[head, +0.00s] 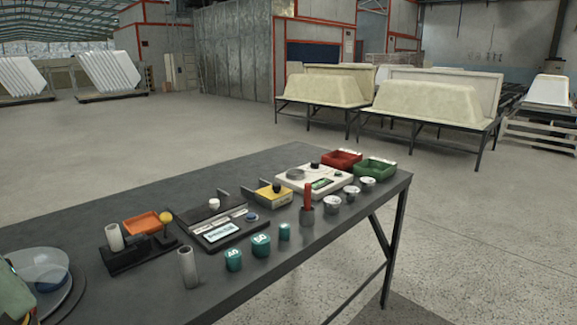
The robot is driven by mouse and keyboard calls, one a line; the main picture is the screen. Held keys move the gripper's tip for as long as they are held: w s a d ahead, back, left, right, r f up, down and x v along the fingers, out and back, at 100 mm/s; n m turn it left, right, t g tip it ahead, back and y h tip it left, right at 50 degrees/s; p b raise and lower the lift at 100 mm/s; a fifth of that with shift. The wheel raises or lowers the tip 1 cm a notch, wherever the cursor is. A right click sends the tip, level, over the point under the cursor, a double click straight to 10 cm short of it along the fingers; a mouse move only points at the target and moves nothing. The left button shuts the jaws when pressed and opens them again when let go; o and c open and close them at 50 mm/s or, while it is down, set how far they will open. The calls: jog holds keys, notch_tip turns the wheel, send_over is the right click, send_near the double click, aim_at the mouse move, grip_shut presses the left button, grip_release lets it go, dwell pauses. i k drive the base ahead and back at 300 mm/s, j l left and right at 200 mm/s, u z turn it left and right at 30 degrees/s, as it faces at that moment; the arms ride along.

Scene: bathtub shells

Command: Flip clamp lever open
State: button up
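I cannot tell for certain which item carries the clamp lever. A red upright handle (308,197) stands in a short grey cylinder (306,216) near the table's right front edge. My gripper is not in view.
The dark table (130,206) also carries a black device with a screen (222,233), a white device (314,180), red (342,159) and green (375,167) bins, several teal and metal weights, a grey tube (187,268) and a clear dome (40,265). Its back strip is bare.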

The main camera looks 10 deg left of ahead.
aim_at(165, 218)
jog(key=l+u, duration=0.2)
jog(key=u, duration=0.2)
jog(key=l+u, duration=0.5)
jog(key=u, duration=0.25)
jog(key=i, duration=0.95)
